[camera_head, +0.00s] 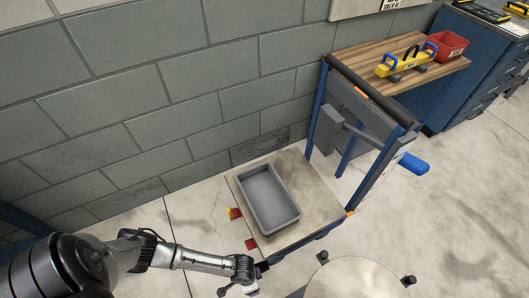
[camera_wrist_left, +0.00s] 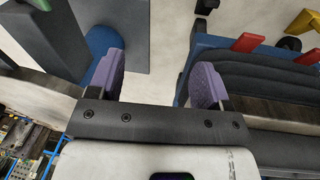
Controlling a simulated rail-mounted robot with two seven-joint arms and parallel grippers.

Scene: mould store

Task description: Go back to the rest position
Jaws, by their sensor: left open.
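My left arm comes in from the lower left of the head view, reaching right along the bottom edge. My left gripper (camera_head: 238,289) is low in that view, in front of the low platform and left of the round top. In the left wrist view the left gripper (camera_wrist_left: 157,82) has its two purple-padded fingers wide apart, with nothing between them. My right gripper is in neither view.
A grey open bin (camera_head: 291,214) sits on a low platform (camera_head: 318,190) beside a blue-framed cart with a wooden top (camera_head: 357,56). A yellow tool with blue handles (camera_head: 401,65) and a red box (camera_head: 447,46) are on top. A round pale top (camera_head: 355,280) is at the bottom.

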